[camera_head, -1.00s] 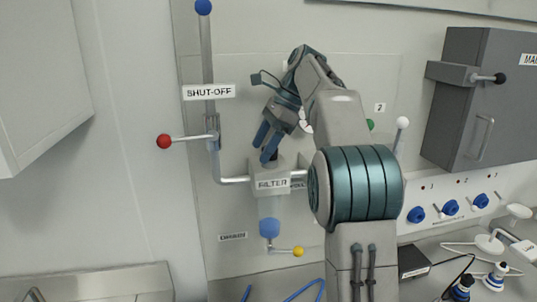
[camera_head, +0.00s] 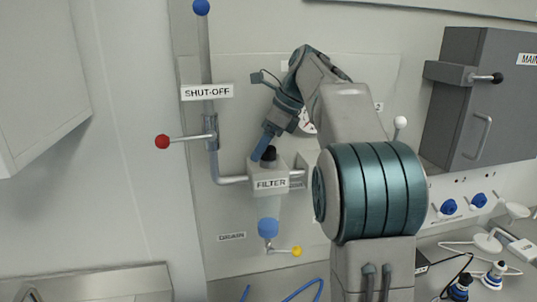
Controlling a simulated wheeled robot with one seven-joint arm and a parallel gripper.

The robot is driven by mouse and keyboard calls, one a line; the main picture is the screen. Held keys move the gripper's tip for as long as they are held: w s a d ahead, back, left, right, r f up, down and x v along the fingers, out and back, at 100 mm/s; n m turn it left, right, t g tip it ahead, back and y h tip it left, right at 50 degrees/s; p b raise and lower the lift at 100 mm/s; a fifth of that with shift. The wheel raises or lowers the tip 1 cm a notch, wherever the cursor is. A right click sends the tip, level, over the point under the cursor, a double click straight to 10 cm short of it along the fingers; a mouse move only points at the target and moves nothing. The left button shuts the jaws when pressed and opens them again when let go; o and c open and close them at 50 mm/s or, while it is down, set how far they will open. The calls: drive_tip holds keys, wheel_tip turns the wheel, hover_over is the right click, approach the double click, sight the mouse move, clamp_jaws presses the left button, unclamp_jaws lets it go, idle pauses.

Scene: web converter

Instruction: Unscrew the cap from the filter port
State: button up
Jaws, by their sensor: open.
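The filter housing (camera_head: 245,170) is a pale block with a FILTER label, fixed to the wall panel in the middle of the view. A black cap (camera_head: 268,154) stands upright on its top. My gripper (camera_head: 261,158) points down from above, with its blue fingers at the top of the filter, close to the left of the cap. The fingers overlap in this view, so only one shows clearly. The gripper is open. I cannot tell whether a finger touches the cap.
A red-knobbed shut-off lever (camera_head: 163,142) sticks out to the left of the pipe. A blue bowl (camera_head: 268,228) and a yellow-knobbed drain lever (camera_head: 296,251) are below the filter. A grey cabinet (camera_head: 455,100) is at the right.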

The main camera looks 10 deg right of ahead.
drive_tip(key=shift+m, duration=0.7)
drive_tip(key=shift+t, duration=0.3)
drive_tip(key=shift+w+d+m+t+h, duration=0.15)
drive_tip(key=shift+m+t+h, duration=0.4)
drive_tip(key=shift+m, duration=0.95)
clamp_jaws()
drive_tip(key=shift+n+g+y, duration=0.55)
drive_tip(key=shift+n+g, duration=0.3)
drive_tip(key=shift+n, duration=1.15)
drive_tip(key=shift+n+g, duration=0.3)
drive_tip(key=shift+n, duration=0.3)
drive_tip(key=n, duration=0.1)
drive_tip(key=n+g, duration=0.1)
drive_tip(key=shift+s+a+n+y, duration=0.2)
drive_tip(key=shift+s+n+y, duration=0.1)
drive_tip(key=shift+s+n, duration=0.1)
